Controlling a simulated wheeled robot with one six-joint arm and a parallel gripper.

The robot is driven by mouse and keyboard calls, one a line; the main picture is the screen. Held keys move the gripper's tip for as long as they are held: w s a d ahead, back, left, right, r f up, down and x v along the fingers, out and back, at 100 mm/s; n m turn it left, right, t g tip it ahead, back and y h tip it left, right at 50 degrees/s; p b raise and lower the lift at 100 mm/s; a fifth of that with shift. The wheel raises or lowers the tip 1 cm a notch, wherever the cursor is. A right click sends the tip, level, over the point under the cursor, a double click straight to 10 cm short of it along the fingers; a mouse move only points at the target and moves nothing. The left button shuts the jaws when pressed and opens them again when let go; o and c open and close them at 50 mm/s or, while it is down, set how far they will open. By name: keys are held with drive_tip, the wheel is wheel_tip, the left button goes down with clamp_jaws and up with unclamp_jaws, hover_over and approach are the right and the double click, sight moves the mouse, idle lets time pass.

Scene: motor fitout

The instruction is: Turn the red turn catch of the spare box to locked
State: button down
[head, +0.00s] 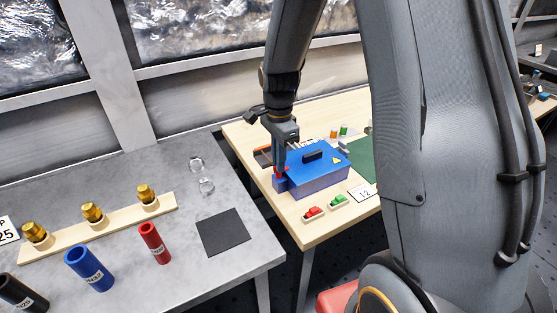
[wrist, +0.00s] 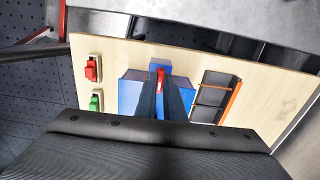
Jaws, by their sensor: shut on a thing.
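The blue spare box (head: 322,179) stands on the light wooden table, lid down, with a dark handle on top. Its red turn catch (wrist: 160,76) shows between my fingertips in the wrist view, at the end of the box. My gripper (wrist: 161,84) is shut on the catch, one dark finger on each side. In the head view my gripper (head: 279,170) points down at the box's left end, and only a little red shows there. The catch's exact angle is hard to read because the fingers cover part of it.
A dark tray with an orange edge (wrist: 213,92) lies beside the box. A grey table (head: 190,262) with coloured cylinders stands left.

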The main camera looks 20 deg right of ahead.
idle(0.4)
drive_tip(key=c, duration=1.9)
unclamp_jaws()
drive_tip(key=shift+o, duration=0.2)
drive_tip(key=shift+r, duration=0.1)
drive_tip(key=shift+r+b, duration=1.05)
drive_tip(key=shift+r, duration=2.75)
drive_tip(key=shift+s, duration=0.1)
drive_tip(key=s+f+n+b, duration=0.1)
drive_tip(key=s+f+n, duration=0.1)
drive_tip(key=s+n, duration=0.5)
drive_tip(key=s+f+n+t, duration=0.1)
drive_tip(key=s+f+n, duration=0.2)
drive_tip(key=s+n, duration=0.5)
drive_tip(key=shift+n+b, duration=0.3)
drive_tip(key=shift+b, duration=0.1)
